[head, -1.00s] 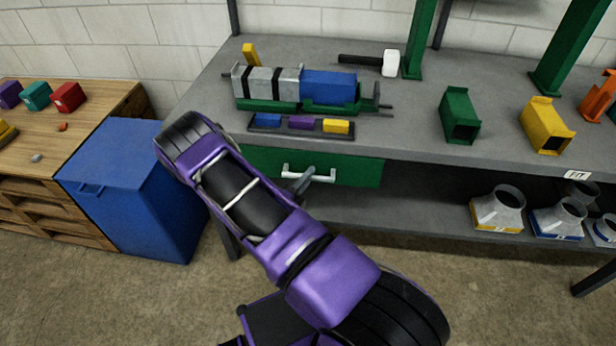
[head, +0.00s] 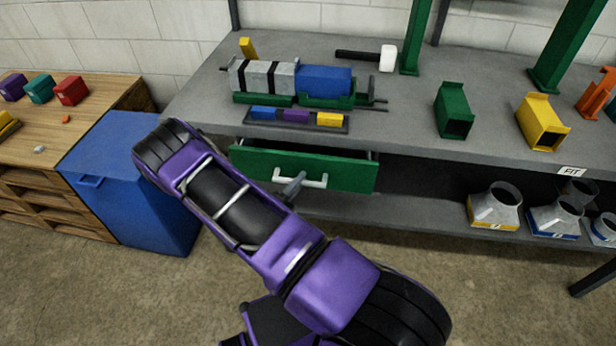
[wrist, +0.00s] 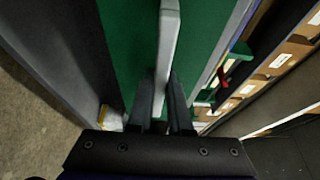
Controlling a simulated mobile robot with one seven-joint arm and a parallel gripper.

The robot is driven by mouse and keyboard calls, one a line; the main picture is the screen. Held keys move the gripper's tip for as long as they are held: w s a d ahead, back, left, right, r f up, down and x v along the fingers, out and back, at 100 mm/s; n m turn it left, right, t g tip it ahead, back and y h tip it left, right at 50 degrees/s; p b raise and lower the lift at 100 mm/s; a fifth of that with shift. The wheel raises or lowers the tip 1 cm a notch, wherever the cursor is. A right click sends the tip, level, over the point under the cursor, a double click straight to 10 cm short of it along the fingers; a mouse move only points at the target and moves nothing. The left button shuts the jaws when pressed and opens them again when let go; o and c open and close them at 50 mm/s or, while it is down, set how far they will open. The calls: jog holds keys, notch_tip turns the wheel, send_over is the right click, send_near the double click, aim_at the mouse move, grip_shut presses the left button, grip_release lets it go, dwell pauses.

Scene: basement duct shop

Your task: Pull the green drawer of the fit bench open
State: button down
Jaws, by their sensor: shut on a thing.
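The green drawer (head: 347,178) sits under the top of the grey fit bench (head: 400,125). It stands partly out, with a dark gap showing above its front. Its pale bar handle (head: 316,184) runs across the front. My gripper (head: 294,186) is at the handle, and my purple arm covers part of the drawer's left side. In the wrist view my gripper (wrist: 160,100) has its two dark fingers on either side of the handle (wrist: 168,45), shut on it. The green drawer front (wrist: 130,50) lies just behind the handle.
On the bench top stand a clamped duct piece (head: 275,80), a tray of coloured blocks (head: 290,126), a mallet (head: 386,58) and green and yellow duct pieces. A blue bin (head: 125,165) stands left of the drawer. Fittings sit on the lower shelf (head: 420,215).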

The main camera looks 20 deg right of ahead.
jog(key=s+a, duration=0.7)
jog(key=s, duration=0.4)
jog(key=shift+a+p, duration=0.2)
jog(key=shift+p, duration=0.1)
jog(key=c, duration=0.8)
grip_release()
jog(key=shift+c, duration=0.2)
jog(key=b+v, duration=0.1)
jog(key=v, duration=1.6)
jog(key=shift+s+a, duration=0.15)
jog(key=shift+a, duration=0.05)
